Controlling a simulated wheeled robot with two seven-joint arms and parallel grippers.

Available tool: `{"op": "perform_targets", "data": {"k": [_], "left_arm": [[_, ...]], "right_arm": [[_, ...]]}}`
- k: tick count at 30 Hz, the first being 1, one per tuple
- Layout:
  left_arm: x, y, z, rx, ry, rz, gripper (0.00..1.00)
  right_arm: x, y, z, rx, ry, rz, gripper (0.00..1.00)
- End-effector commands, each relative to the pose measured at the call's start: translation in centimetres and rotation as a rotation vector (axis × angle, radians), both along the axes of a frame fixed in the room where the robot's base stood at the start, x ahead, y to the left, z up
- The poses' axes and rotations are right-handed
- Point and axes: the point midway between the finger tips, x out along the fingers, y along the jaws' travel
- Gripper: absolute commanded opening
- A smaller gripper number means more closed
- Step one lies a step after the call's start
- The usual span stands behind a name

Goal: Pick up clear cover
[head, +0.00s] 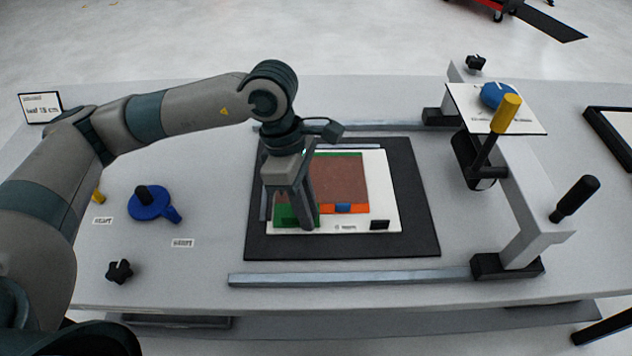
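A flat white-bordered panel (350,225) with a brown area (341,180) and green patches lies on a black mat (420,215) in the middle of the table. I cannot make out a separate clear cover; a transparent sheet over the panel does not show plainly. My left gripper (297,222) points down over the panel's left part, its fingers low at the green patch near the front edge. Whether it touches the panel, and whether its fingers are apart or closed on an edge, cannot be told. My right gripper is not in view.
A metal rail (350,279) runs in front of the mat. A grey gantry (525,245) with a yellow-topped handle (505,113) and a white plate (525,121) stands on the right. A blue round tool (150,207) and a black knob (119,271) lie on the left.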

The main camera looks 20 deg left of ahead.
Motion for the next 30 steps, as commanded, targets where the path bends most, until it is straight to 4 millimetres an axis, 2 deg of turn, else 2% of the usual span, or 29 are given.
{"op": "perform_targets", "data": {"k": [8, 10, 24, 30], "left_arm": [[0.02, 0.0, 0.04, 0.0, 0.0, 0.0, 0.16], [0.02, 0.0, 0.04, 0.0, 0.0, 0.0, 0.0], [0.0, 0.01, 0.06, 0.001, 0.001, 0.0, 0.0], [0.04, -0.01, 0.93, 0.0, -0.001, -0.001, 0.0]], "right_arm": [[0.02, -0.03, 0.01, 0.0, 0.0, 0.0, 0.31], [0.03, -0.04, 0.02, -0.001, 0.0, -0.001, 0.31], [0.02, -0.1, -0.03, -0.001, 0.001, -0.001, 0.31], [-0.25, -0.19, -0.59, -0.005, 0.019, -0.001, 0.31]]}}
